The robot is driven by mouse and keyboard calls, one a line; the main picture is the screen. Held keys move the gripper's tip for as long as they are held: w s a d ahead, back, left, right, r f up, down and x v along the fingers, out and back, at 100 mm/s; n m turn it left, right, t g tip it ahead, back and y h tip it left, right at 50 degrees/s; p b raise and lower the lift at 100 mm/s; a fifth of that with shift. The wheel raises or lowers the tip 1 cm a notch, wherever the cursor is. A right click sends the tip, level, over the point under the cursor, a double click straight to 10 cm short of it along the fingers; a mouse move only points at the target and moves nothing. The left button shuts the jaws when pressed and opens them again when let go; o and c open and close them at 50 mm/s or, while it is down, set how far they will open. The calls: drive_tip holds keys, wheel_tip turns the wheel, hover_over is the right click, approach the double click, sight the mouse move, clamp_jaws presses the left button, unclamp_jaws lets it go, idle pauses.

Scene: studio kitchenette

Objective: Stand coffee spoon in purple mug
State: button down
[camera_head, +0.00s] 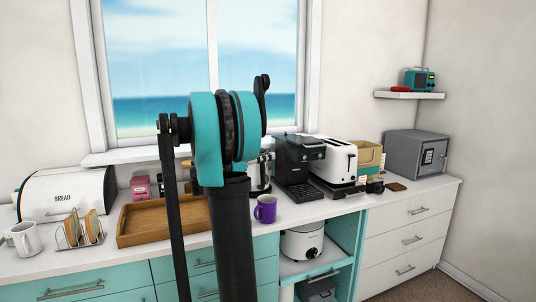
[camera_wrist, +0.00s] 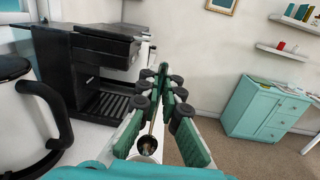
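The purple mug (camera_head: 265,208) stands upright on the white counter in the head view, in front of the black coffee machine. The wrist view does not show it. In the wrist view, my gripper (camera_wrist: 163,76) has green fingers that come close together at the tips. The coffee spoon (camera_wrist: 148,147) appears between them, with its shiny bowl towards the camera and its thin handle running away to the fingertips. My gripper looks shut on the spoon's handle; the exact contact is hard to see. In the head view my arm hides the gripper and the spoon.
The coffee machine (camera_wrist: 88,65) and a white kettle with black handle (camera_wrist: 22,115) are close to my gripper's left. A wooden tray (camera_head: 165,220), toast rack (camera_head: 80,232), white toaster (camera_head: 334,160) and grey safe (camera_head: 418,153) stand on the counter. Bare counter lies right of the mug.

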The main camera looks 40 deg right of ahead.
wheel_tip(320, 180, down, 11)
idle(1.2)
drive_tip(key=c, duration=1.6)
unclamp_jaws()
drive_tip(key=shift+c, duration=0.2)
drive_tip(key=w+a, duration=0.1)
drive_tip(key=a, duration=1)
drive_tip(key=shift+w+a+f, duration=0.3)
drive_tip(key=shift+w+a, duration=0.05)
drive_tip(key=shift+w, duration=0.05)
